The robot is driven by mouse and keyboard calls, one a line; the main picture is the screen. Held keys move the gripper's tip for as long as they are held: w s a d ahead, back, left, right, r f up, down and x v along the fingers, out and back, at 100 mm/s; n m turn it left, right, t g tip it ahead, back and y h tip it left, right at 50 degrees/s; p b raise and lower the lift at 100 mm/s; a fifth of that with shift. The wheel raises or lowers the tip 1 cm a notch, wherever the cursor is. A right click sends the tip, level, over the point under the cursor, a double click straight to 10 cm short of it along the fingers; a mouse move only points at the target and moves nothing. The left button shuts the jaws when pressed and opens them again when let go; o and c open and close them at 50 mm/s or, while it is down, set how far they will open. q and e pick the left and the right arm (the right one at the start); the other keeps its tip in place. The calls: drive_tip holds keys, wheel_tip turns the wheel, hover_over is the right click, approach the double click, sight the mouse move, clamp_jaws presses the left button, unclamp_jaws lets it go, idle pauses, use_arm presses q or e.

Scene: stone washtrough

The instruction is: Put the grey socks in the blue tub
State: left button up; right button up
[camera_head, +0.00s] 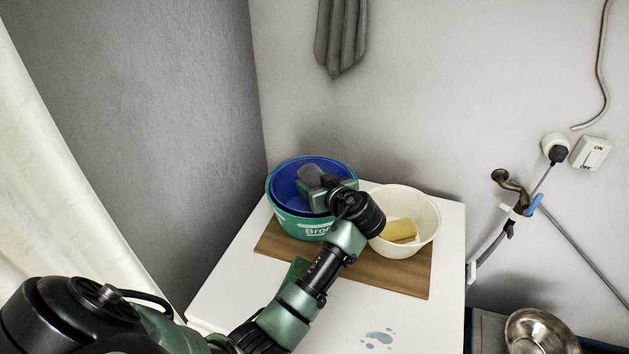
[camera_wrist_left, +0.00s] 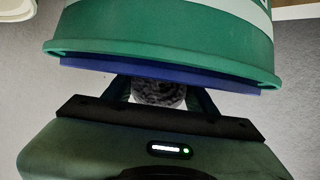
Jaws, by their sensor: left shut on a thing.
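The blue tub (camera_head: 290,172) sits in or against a green tub (camera_head: 280,213) with white lettering; its blue rim (camera_wrist_left: 100,66) shows beside the green wall in the left wrist view. My left gripper (camera_head: 310,184) is over the blue tub, shut on a grey, fuzzy bundle (camera_head: 309,173) that looks like the grey socks. The bundle also shows between the fingers in the left wrist view (camera_wrist_left: 160,93). The gripper and wrist hide part of the tub's inside. I cannot tell whether the bundle touches the tub. My right gripper is not in view.
A cream bowl (camera_head: 425,212) holding a yellow sponge (camera_head: 399,231) stands right of the tubs, close to my wrist. A brown board (camera_head: 400,277) lies under them on a white top (camera_head: 420,325). A tap (camera_head: 511,184) and metal bowl (camera_head: 540,332) are at right.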

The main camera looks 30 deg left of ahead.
sight(315, 173)
use_arm(q)
drive_tip(key=o, duration=1.4)
drive_tip(key=shift+o, duration=0.2)
drive_tip(key=shift+r, duration=0.15)
wheel_tip(315, 173, up, 7)
drive_tip(key=p, duration=0.4)
drive_tip(key=shift+p, duration=0.3)
